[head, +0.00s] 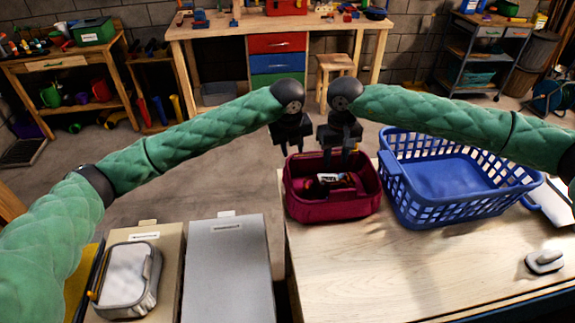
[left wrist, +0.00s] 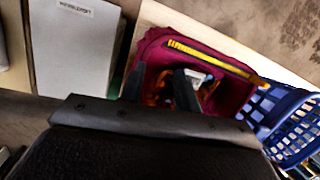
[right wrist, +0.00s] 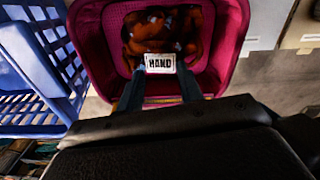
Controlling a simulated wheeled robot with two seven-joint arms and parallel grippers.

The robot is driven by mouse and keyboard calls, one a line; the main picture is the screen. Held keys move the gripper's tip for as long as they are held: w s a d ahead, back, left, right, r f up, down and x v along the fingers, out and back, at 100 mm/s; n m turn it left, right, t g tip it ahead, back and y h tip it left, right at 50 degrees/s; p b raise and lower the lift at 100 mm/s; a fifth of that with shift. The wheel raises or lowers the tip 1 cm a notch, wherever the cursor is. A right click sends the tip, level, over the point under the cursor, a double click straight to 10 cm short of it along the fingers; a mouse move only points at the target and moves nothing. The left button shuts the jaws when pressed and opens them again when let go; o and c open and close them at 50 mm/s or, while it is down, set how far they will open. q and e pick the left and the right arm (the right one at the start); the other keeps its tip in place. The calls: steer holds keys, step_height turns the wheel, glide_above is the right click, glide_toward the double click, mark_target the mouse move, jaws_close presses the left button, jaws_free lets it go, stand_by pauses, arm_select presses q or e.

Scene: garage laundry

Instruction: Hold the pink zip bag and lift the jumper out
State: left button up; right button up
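The pink zip bag (head: 332,211) stands open-topped at the left end of the wooden table. The jumper (right wrist: 160,27), dark orange-brown, lies bunched inside it, with a white "HAND" label (right wrist: 160,63) beside it. My left gripper (head: 281,153) is open above the bag's left rim; in the left wrist view its fingers (left wrist: 158,88) are apart, one seeming outside the bag wall and one over the inside. My right gripper (head: 346,160) is open above the bag's back side. In the right wrist view its fingers (right wrist: 160,82) point at the label and jumper, apart. Contact with either is unclear.
A blue laundry basket (head: 447,178) stands just right of the bag. A white iron-like object (head: 544,262) lies at the table's right. The table front (head: 390,265) is clear.

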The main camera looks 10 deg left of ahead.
mark_target(288, 174)
arm_select(q)
steer(key=s+f+m+g, duration=0.1)
steer(key=s+f, duration=0.1)
steer(key=s+a+f+g, duration=0.1)
steer(key=f, duration=0.1)
steer(key=shift+s+f+m, duration=0.15)
steer(key=shift+s+m, duration=0.25)
steer(key=shift+d+f, duration=0.15)
steer(key=shift+f, duration=3.65)
